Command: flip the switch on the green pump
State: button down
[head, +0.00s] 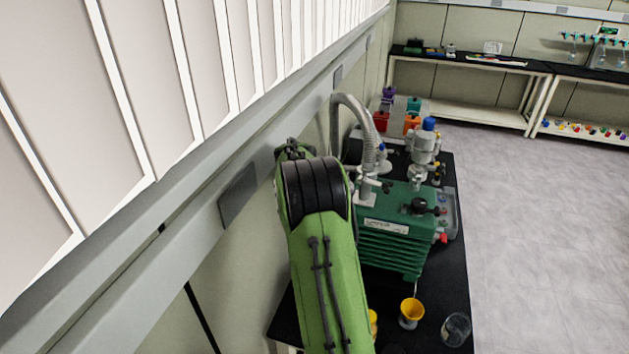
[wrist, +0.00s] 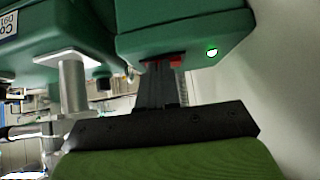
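The green pump (head: 395,235) stands on a black bench in the head view, with a ribbed side and a hose fitting on top. The wrist view shows its green casing (wrist: 190,25) close up and turned. My gripper (wrist: 163,68) reaches the casing there, its dark fingers close together. A red switch (wrist: 177,62) shows right at the fingertips, partly covered by them. I cannot tell whether they touch it. In the head view my gripper is hidden behind my green arm.
A yellow cup (head: 411,311) and a clear glass (head: 456,329) stand on the black bench (head: 460,280) in front of the pump. A grey hose (head: 362,125) rises above it. The wall is close on the left. The floor (head: 540,220) at right is clear.

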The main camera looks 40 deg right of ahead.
jog(key=shift+d+r, duration=0.15)
jog(key=shift+r, duration=0.25)
notch_tip(320, 180, up, 4)
jog(key=shift+f+p, duration=0.1)
jog(key=shift+p, duration=1.15)
jog(key=b+v, duration=0.2)
jog(key=v, duration=0.7)
jog(key=shift+s+a, duration=0.25)
jog(key=shift+a, duration=0.2)
